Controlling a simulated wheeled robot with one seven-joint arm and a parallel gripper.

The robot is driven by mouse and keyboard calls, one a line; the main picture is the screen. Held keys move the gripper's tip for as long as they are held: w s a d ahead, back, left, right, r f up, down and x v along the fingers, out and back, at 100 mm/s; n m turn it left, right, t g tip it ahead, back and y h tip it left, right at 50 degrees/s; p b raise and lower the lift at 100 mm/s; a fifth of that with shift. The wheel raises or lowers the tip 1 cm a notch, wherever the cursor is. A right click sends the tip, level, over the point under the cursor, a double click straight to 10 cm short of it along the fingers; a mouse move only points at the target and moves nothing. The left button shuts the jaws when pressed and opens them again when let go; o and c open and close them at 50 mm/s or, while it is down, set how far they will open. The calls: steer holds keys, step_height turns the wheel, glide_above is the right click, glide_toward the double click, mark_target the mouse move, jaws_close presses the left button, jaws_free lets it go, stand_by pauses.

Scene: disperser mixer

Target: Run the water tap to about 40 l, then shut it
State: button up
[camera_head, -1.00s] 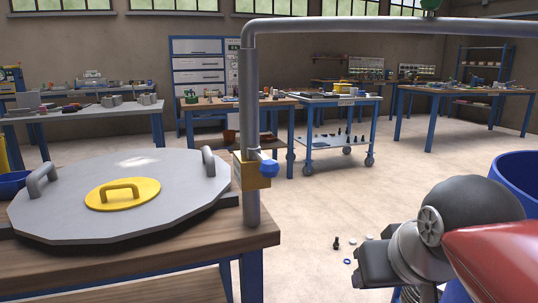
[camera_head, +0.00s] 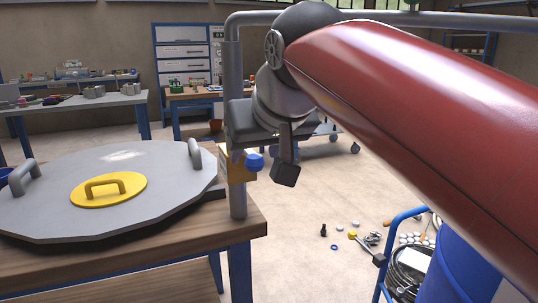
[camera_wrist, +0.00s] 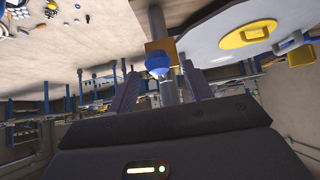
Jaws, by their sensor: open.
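The tap is a yellow block (camera_head: 238,167) with a blue knob (camera_head: 256,162) on the upright grey pipe (camera_head: 238,200) at the table's corner. My gripper (camera_head: 264,165) is open at the tap, coming from above and the right. In the wrist view, which is upside down, the blue knob (camera_wrist: 158,63) shows between the lines of the two dark fingers, near their tips. I cannot tell whether the fingers touch it. No water and no litre reading can be made out.
A large grey lid (camera_head: 60,205) with a yellow hatch (camera_head: 108,190) lies on the wooden table (camera_head: 180,245) to the left. A blue barrel (camera_head: 460,270) and a blue-framed cart stand at the lower right. Small parts lie on the floor.

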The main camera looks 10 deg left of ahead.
steer(key=shift+x, duration=1.1)
steer(key=shift+c, duration=0.2)
jaws_close()
